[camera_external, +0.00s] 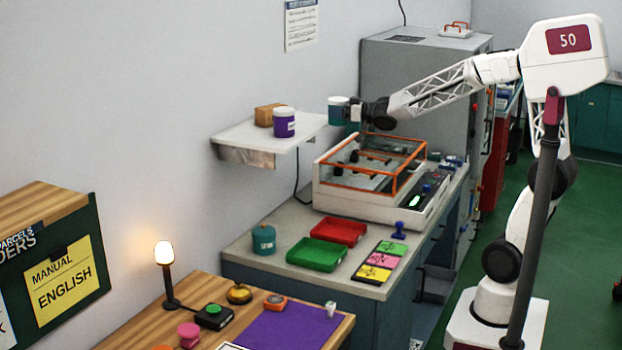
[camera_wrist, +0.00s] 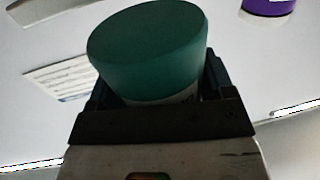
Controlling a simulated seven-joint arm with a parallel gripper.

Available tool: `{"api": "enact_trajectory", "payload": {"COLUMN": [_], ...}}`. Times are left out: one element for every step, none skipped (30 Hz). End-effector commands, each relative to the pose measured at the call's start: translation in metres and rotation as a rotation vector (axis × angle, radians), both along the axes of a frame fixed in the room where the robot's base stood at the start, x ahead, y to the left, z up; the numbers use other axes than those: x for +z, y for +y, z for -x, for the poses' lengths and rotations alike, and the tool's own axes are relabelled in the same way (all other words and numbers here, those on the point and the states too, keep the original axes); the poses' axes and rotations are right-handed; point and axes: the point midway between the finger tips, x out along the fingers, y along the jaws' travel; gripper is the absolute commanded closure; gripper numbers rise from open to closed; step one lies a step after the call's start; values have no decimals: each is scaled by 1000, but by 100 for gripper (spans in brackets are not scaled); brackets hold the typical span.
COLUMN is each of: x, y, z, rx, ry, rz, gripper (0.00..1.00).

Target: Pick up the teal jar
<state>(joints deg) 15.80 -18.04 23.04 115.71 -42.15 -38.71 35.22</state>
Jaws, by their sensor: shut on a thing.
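The teal jar (camera_external: 338,111) has a white lid and shows just past the right end of the wall shelf, in the air. My gripper (camera_external: 354,113) is shut on it from the right. In the wrist view the jar's flat teal end (camera_wrist: 148,45) fills the space between my fingers (camera_wrist: 158,98), with a strip of its white part showing. The dark finger block hides the lower part of the jar there.
The white wall shelf (camera_external: 240,134) holds a purple jar (camera_external: 284,122) with a white lid and a cardboard box (camera_external: 267,115). Below stands an orange-framed clear-lidded machine (camera_external: 335,187). Red (camera_external: 339,231) and green (camera_external: 315,255) trays and a round teal container (camera_external: 264,240) sit on the bench.

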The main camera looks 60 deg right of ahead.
Motion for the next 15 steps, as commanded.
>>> {"api": "enact_trajectory", "payload": {"x": [1,1,1,1,1,1,1,1,1,1,1,1,1,1,1], "y": [-2,-3,-4,-5,-5,-6,-6,-7,-8,-8,-9,-9,-9,-9,-9], "z": [10,15,21,25,29,34,38,41,45,48,50,53,55,56,58], "rx": [-2,-2,-2,-2,-1,-1,-1,-1,-1,-1,-1,-1,-1,-1,-1], "ry": [-1,-1,-1,-1,-1,-1,-2,-2,-2,-1,-1,-1,-1,-1,-1], "rz": [1,1,1,0,0,0,1,1,1,1,0,0,0,0,0], "gripper": [54,54,54,54,54,54,54,54,54,54,54,54,54,54,54]}}
